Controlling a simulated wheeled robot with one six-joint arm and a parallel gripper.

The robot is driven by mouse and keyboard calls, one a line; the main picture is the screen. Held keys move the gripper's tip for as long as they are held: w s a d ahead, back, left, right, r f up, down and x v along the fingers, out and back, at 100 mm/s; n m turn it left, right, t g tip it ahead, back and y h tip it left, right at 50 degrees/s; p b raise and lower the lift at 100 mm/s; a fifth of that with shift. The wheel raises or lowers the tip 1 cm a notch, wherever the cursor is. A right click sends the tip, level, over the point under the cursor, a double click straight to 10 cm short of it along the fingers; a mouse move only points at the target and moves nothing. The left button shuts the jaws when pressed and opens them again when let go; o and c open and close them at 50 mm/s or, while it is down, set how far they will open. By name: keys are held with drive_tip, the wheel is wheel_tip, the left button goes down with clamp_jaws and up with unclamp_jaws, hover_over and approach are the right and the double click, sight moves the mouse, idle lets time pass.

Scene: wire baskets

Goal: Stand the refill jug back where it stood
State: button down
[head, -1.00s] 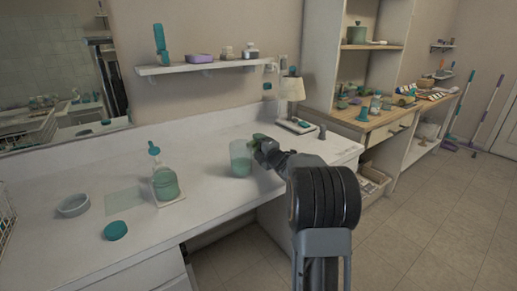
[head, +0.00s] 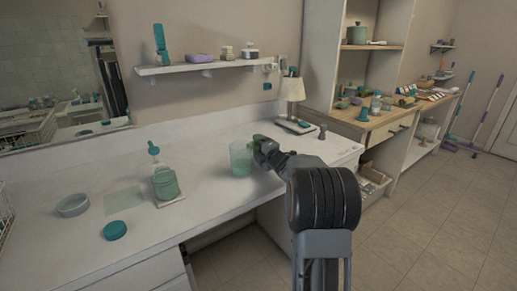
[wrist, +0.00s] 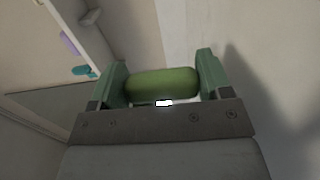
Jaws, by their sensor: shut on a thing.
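The refill jug (head: 240,160), a clear jug with pale green liquid inside, is upright at the right part of the white counter in the head view. I cannot tell whether its base touches the counter. My gripper (head: 257,149) is at the jug's right side, partly hidden behind my wrist. In the wrist view, my gripper (wrist: 160,83) is shut on a rounded green bar, which seems to be the jug's handle (wrist: 162,83). The rest of the jug is hidden in that view.
A lamp (head: 291,92) stands behind my gripper. The counter between bottle and jug is clear.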

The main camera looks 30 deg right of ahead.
drive_tip(key=shift+f+b, duration=0.4)
idle(0.4)
unclamp_jaws()
drive_tip(key=shift+c, duration=0.2)
drive_tip(key=c, duration=0.3)
idle(0.4)
drive_tip(key=shift+s, duration=0.2)
drive_tip(key=shift+s+d+b, duration=0.15)
drive_tip(key=shift+s+b, duration=0.3)
drive_tip(key=shift+s, duration=1.55)
drive_tip(key=shift+s+d+b, duration=0.15)
drive_tip(key=shift+s+b, duration=0.3)
drive_tip(key=shift+s, duration=1.55)
